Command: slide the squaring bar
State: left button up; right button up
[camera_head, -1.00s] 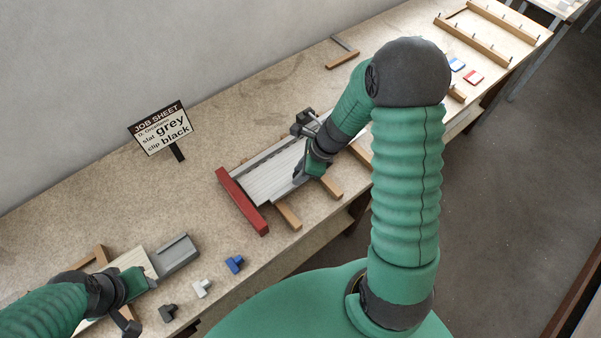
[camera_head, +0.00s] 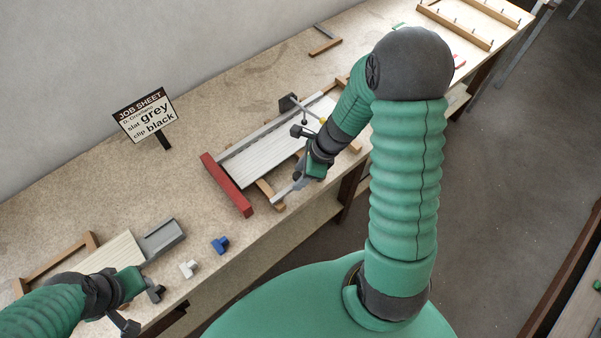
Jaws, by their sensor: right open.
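A pale slatted panel (camera_head: 262,158) lies in a fixture along a grey rail (camera_head: 270,133), with a red bar (camera_head: 227,184) across its left end. A dark end block (camera_head: 287,103) with a thin grey bar stands at the rail's far right part; it may be the squaring bar, and its near part is hidden by my right arm.
A job sheet sign (camera_head: 147,117) stands behind, reading slat grey, clip black. Near the front edge lie blue (camera_head: 220,245), white (camera_head: 188,268) and black (camera_head: 155,291) clips. A wooden frame with pegs (camera_head: 470,22) is far right.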

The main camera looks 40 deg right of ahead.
jog(key=shift+d+r, duration=0.1)
jog(key=shift+r, duration=0.05)
jog(key=p+v, duration=0.2)
jog(key=v, duration=1.4)
jog(key=shift+r, duration=0.2)
jog(key=shift+s+d, duration=0.1)
